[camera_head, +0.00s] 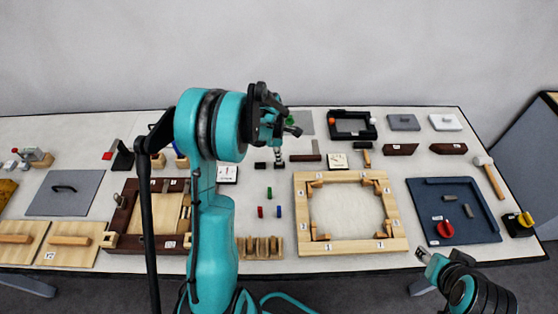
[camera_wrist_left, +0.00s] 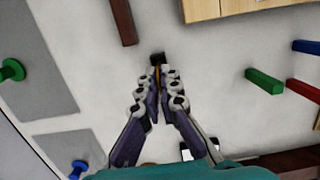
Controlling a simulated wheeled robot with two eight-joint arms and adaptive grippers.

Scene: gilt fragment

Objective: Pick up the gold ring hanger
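A narrow gold-orange piece, which looks like the gold ring hanger (camera_wrist_left: 156,76), shows between my left fingertips in the left wrist view. A small dark block (camera_wrist_left: 157,58) lies just beyond the tips. My left gripper (camera_wrist_left: 158,84) has its fingers drawn close together around the gold piece, and the fingers hide most of it. In the head view my left gripper (camera_head: 279,156) points down at the table's back middle, and the gold piece cannot be made out there. My right gripper (camera_head: 424,256) is at the table's front right edge, away from these things; its opening is unclear.
A wooden frame (camera_head: 310,235) lies right of my left arm. Small green (camera_head: 269,193), red (camera_head: 260,212) and blue (camera_head: 279,211) blocks stand before the gripper. A dark bar with a grey plate (camera_head: 306,157) is close on its right. A blue tray (camera_head: 480,234) lies farther right.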

